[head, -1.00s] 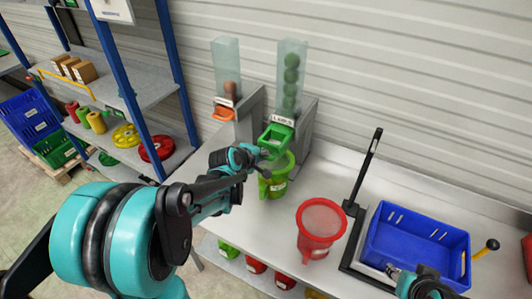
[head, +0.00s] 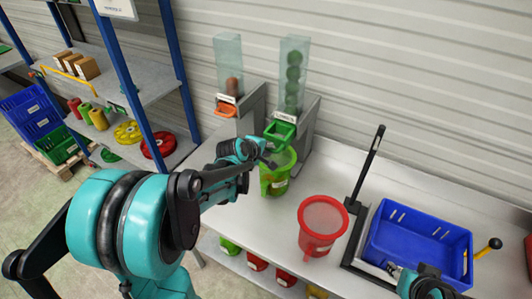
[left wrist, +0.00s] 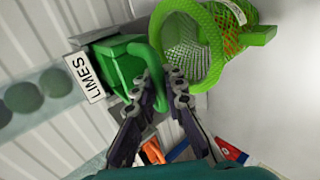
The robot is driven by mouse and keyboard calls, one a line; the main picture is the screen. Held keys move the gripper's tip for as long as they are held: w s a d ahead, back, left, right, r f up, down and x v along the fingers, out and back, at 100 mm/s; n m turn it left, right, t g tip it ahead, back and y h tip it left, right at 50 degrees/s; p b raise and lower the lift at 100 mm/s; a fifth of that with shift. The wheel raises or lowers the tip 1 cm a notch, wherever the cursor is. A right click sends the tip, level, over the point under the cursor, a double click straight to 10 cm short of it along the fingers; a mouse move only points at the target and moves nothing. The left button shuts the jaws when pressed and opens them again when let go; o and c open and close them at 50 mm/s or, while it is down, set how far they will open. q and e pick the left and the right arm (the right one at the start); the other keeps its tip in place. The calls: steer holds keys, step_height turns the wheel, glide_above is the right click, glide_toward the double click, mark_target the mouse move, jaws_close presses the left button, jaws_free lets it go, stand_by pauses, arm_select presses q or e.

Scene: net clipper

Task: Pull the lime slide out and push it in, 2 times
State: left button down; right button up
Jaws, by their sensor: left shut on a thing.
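The lime slide (head: 279,131) is a green drawer-like part under the clear lime column (head: 293,75) of the right-hand dispenser. In the left wrist view the slide (left wrist: 120,66) sits beside the white LIMES label (left wrist: 84,76), with a green loop handle at its front. My left gripper (head: 268,160) is shut on that handle; its fingertips (left wrist: 162,74) meet at the loop. The slide sticks out a little from the dispenser. A green net-lined bucket (head: 275,180) stands just below it. My right gripper (head: 420,285) is partly visible at the bottom right, its fingers unclear.
A second dispenser with an orange slide (head: 225,109) stands to the left. A red bucket (head: 322,225) and a blue crate (head: 418,238) stand to the right on the grey table. A black upright lever (head: 367,165) rises beside the crate. The table between is clear.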

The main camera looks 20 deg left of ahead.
arm_select(q)
steer(key=w+b, duration=0.1)
steer(key=w, duration=0.7)
steer(key=shift+w+d, duration=0.15)
steer(key=shift+d, duration=0.15)
stand_by(0.7)
steer(key=s, duration=1)
steer(key=shift+s+a, duration=0.25)
steer(key=shift+a, duration=0.2)
steer(key=shift+w, duration=0.15)
stand_by(0.6)
steer(key=shift+w+d+b, duration=0.2)
steer(key=shift+w+b, duration=0.05)
steer(key=shift+w, duration=2.35)
steer(key=shift+w+d+b, duration=0.2)
steer(key=shift+w+b, duration=0.05)
steer(key=shift+w, duration=2.3)
